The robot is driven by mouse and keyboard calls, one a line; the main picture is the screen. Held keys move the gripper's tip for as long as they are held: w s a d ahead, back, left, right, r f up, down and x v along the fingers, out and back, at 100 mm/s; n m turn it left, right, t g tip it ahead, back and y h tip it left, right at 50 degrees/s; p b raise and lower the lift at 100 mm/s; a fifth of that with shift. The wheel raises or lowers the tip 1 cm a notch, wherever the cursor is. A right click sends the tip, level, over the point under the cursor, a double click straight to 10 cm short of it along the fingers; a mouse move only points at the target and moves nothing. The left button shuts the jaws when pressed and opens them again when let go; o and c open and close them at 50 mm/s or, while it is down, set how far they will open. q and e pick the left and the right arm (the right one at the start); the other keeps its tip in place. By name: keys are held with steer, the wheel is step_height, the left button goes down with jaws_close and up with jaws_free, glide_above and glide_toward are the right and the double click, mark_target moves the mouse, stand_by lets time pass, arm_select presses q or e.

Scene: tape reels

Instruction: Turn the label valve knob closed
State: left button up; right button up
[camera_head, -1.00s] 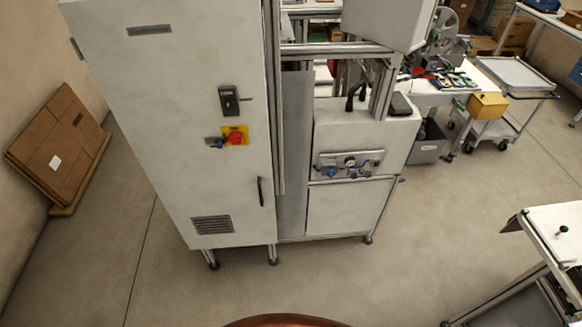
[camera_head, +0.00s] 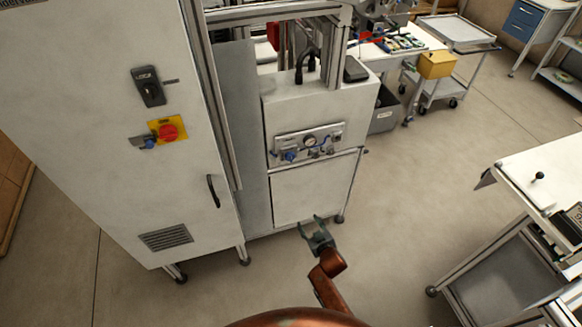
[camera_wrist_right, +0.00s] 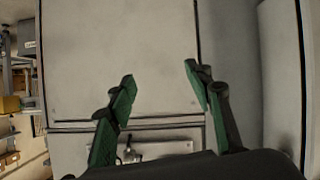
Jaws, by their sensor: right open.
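A valve panel (camera_head: 309,143) is fixed on the upper front of the white cabinet. It carries a blue knob (camera_head: 289,155), a round gauge (camera_head: 309,141) and small metal fittings to the right. The labels are too small to read, so I cannot tell which fitting is the label valve knob. My right gripper (camera_head: 310,222) is open and empty, below the panel near the cabinet's lower edge. In the right wrist view, the open green fingers (camera_wrist_right: 158,75) are before a plain white door, with part of the panel (camera_wrist_right: 175,147) at the bottom, partly hidden. My left gripper is not in view.
A tall white cabinet (camera_head: 110,100) with a red-and-yellow switch (camera_head: 168,131) and black handle (camera_head: 213,191) stands left of the panel. A white table (camera_head: 545,170) stands at the right. The floor (camera_head: 420,190) between is clear.

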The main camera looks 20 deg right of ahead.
steer(key=w+a+r+t+b, duration=0.1)
steer(key=w+r+t, duration=0.1)
steer(key=w+r, duration=0.35)
steer(key=w+a+r+t+b, duration=0.1)
steer(key=w+r, duration=0.1)
steer(key=r, duration=0.6)
steer(key=t+b, duration=0.2)
glide_toward(291, 160)
steer(key=w, duration=0.5)
steer(key=w+b, duration=0.1)
steer(key=w, duration=0.2)
steer(key=shift+w+f, duration=0.2)
steer(key=shift+f, duration=0.05)
steer(key=shift+w, duration=0.45)
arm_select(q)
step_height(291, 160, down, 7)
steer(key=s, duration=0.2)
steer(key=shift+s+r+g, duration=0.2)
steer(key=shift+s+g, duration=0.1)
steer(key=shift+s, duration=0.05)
arm_select(e)
steer(key=c, duration=1.2)
